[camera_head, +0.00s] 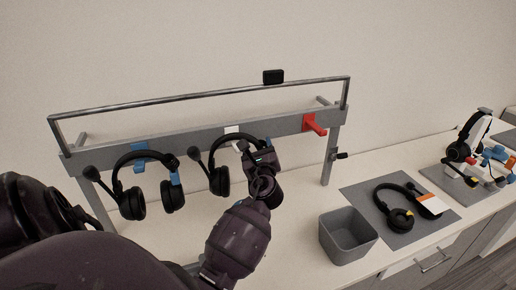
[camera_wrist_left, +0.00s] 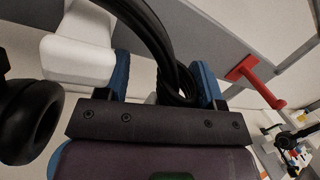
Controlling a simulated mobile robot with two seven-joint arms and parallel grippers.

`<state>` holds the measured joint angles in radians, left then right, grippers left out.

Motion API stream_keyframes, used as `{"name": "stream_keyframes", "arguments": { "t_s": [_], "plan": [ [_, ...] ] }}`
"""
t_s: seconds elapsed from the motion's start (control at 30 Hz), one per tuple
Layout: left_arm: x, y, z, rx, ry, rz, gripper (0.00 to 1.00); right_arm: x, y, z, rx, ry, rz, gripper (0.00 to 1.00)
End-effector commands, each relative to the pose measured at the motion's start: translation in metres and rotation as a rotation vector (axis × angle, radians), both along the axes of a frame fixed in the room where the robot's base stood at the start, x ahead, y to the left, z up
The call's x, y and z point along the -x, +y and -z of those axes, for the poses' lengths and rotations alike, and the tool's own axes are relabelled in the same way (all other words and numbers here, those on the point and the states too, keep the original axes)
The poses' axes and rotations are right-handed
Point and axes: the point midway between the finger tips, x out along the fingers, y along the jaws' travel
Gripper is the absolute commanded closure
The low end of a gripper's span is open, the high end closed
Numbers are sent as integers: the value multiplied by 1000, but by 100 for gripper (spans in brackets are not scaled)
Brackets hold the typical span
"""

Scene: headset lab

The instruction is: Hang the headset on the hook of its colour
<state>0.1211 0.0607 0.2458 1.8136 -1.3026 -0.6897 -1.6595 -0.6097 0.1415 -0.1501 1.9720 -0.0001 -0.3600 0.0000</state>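A black headset (camera_head: 220,177) is at the white hook (camera_head: 232,130) in the middle of the rack, its band near the hook's front and its microphone boom pointing left. My left gripper (camera_head: 258,155) is at the right side of its band. In the left wrist view, the blue-padded fingers (camera_wrist_left: 163,78) stand apart, with the black band (camera_wrist_left: 152,32) passing between them, close to the right finger. The white hook (camera_wrist_left: 80,55) is beside the left finger. The headset's colour mark is not clear. My right gripper is not in view.
Another black headset (camera_head: 131,203) hangs at the blue hook (camera_head: 139,146). The red hook (camera_head: 314,125) is empty. A grey bin (camera_head: 347,237), a mat (camera_head: 360,193) with a headset (camera_head: 399,217) and card, and a headset on a stand (camera_head: 460,151) are to the right.

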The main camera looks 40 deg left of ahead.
Motion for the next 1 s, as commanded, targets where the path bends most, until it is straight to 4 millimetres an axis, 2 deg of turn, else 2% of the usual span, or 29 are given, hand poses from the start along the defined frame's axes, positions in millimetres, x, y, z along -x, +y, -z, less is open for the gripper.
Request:
{"name": "stream_keyframes", "arguments": {
  "t_s": [0.27,0.7,1.0],
  "plan": [
    [4,-5,3,1,1,1,38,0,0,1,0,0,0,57],
    [50,-60,13,3,1,1,38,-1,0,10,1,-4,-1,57],
    [67,-81,16,0,0,-1,38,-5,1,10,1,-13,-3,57]
  ]
}}
